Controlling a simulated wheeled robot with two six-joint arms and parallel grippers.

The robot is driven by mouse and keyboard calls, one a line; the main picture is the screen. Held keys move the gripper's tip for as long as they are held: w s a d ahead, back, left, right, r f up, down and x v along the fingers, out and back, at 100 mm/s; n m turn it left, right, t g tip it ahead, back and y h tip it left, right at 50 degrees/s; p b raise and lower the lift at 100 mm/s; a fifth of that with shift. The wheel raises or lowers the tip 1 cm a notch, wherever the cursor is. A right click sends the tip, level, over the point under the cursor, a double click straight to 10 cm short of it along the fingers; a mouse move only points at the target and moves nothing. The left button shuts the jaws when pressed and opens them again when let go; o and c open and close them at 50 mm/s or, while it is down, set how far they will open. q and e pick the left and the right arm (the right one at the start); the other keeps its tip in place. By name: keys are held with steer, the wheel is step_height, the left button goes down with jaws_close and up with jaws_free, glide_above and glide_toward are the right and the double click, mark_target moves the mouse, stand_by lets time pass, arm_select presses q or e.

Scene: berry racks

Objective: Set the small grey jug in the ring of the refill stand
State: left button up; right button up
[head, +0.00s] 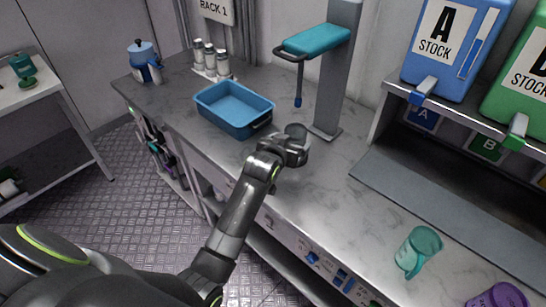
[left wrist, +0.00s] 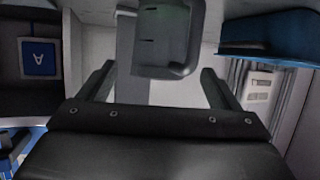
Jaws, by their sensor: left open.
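The small grey jug (head: 296,130) stands on the counter just in front of the stand's base, partly hidden by my left gripper. In the left wrist view the jug (left wrist: 165,40) shows dark grey with marks on its side, around the fingertips. My left gripper (head: 297,149) is open, its fingers spread to either side of the jug with gaps visible. The refill stand (head: 344,65) is a grey column with a teal head (head: 318,39) and a dark rod hanging below. My right gripper is not in view.
A blue tray (head: 234,116) sits left of the jug. White-topped bottles (head: 211,58) and a blue pot (head: 145,62) stand farther back. A teal jug (head: 419,251) and a purple one (head: 498,297) stand to the right, below the A dispenser (head: 446,45). Counter between is clear.

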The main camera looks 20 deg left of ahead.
arm_select(q)
steer(key=b+v, duration=0.1)
steer(key=v, duration=1.2)
steer(key=shift+s+r, duration=0.1)
